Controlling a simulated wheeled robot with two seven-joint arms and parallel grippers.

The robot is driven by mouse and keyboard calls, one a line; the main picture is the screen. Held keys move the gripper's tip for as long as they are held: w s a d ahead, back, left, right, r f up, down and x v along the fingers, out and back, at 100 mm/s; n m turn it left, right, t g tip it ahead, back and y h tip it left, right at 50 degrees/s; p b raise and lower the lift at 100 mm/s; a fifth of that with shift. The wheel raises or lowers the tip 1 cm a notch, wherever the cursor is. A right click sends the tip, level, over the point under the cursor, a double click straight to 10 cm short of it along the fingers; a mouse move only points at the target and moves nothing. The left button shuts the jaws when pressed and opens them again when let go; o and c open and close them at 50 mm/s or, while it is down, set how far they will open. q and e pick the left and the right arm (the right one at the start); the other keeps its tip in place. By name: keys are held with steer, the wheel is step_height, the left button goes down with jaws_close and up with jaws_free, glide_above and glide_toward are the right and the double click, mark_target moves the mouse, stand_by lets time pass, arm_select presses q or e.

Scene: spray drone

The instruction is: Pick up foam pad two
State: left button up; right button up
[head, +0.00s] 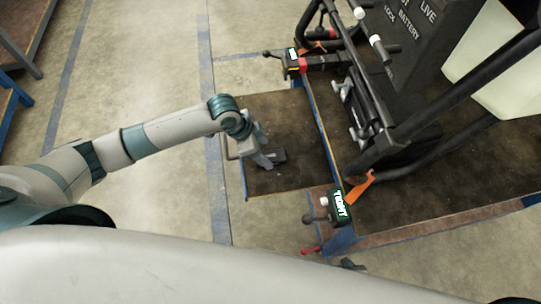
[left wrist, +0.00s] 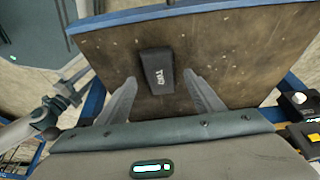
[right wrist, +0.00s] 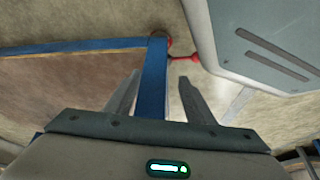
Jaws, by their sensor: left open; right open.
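In the right wrist view my right gripper (right wrist: 159,76) is open and empty, in front of a blue edge strip.
A large workbench (head: 430,215) holds the dark machine (head: 405,70) with black tube legs. Clamps with orange straps stand on its edge, one labelled TIGHT (head: 340,204), another farther back (head: 293,62). A red handle (right wrist: 185,59) is near my right gripper.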

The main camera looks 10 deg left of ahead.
mark_target(270, 157)
arm_select(q)
steer(key=shift+x, duration=1.25)
arm_select(e)
steer(key=shift+w+a, duration=0.15)
steer(key=shift+w, duration=0.15)
steer(key=shift+s, duration=0.15)
arm_select(q)
steer(key=shift+c, duration=0.9)
steer(key=c, duration=0.9)
arm_select(e)
steer(key=shift+s+f, duration=0.15)
steer(key=shift+s, duration=0.5)
